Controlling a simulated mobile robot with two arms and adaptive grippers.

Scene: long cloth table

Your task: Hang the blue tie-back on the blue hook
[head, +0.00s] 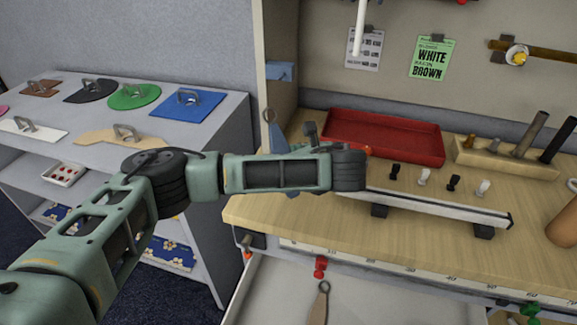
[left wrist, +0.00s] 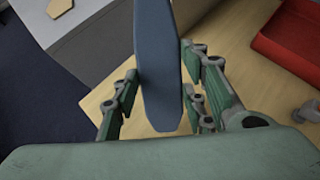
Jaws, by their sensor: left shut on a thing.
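The blue tie-back (head: 276,138) stands up behind my left forearm in the head view, with a small ring at its top. In the left wrist view the blue tie-back (left wrist: 158,70) is a long flat strip running between the fingers of my left gripper (left wrist: 160,75), which is shut on it. In the head view that gripper's fingers are hidden behind my arm. The blue hook (head: 281,71) is on the left side panel of the bench's back, above the tie-back and apart from it. My right gripper is not in view.
A red tray (head: 384,136) and a tool block (head: 505,155) stand on the wooden bench (head: 300,213). A white rail (head: 440,205) lies in front. A brown strip with a ring (head: 320,303) lies in the drawer below. A grey shelf (head: 215,140) with coloured plates stands left.

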